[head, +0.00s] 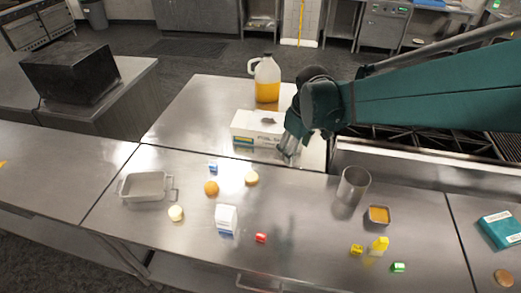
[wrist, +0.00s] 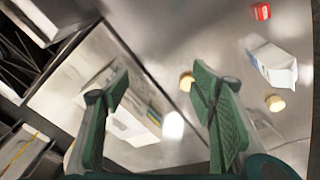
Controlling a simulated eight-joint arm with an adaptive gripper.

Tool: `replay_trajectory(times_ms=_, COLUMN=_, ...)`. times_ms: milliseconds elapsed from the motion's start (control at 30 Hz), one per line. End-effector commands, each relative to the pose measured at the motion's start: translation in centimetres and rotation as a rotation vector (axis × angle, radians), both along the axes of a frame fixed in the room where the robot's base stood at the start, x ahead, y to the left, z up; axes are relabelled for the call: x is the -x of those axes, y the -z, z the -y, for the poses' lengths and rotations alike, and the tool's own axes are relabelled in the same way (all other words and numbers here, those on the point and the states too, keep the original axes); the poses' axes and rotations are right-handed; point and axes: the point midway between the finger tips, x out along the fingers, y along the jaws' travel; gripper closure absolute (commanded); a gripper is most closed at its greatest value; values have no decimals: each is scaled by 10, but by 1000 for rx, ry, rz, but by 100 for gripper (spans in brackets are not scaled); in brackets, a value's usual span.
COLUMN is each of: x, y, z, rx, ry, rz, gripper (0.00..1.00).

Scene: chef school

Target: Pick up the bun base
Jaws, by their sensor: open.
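Several small round pieces lie on the steel table, and I cannot tell for sure which is the bun base. A tan round piece (head: 252,178) lies nearest my gripper; it also shows in the wrist view (wrist: 187,80), close to the right finger's tip. An orange-tan round piece (head: 211,187) lies left of it, also in the wrist view (wrist: 275,103). A pale cream round piece (head: 176,213) lies further left. A brown round piece (head: 504,277) lies at the far right. My gripper (head: 288,150) is open and empty above the table, beside a white box; its fingers (wrist: 160,82) are spread.
The white box (head: 246,127) and a jug (head: 267,80) stand behind. The front middle is mostly clear.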

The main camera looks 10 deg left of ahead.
Motion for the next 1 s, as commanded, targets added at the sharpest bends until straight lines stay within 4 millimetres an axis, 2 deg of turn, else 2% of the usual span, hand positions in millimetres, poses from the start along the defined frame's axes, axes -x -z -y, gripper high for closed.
replay_trajectory(times_ms=500, x=-30, y=65, z=-86, rx=60, ry=-232, rz=-84, gripper=44)
replay_trajectory(times_ms=800, x=-37, y=111, z=-134, rx=94, ry=-366, rz=-132, gripper=44)
replay_trajectory(times_ms=1000, x=-37, y=137, z=-158, rx=110, ry=-435, rz=-158, gripper=44)
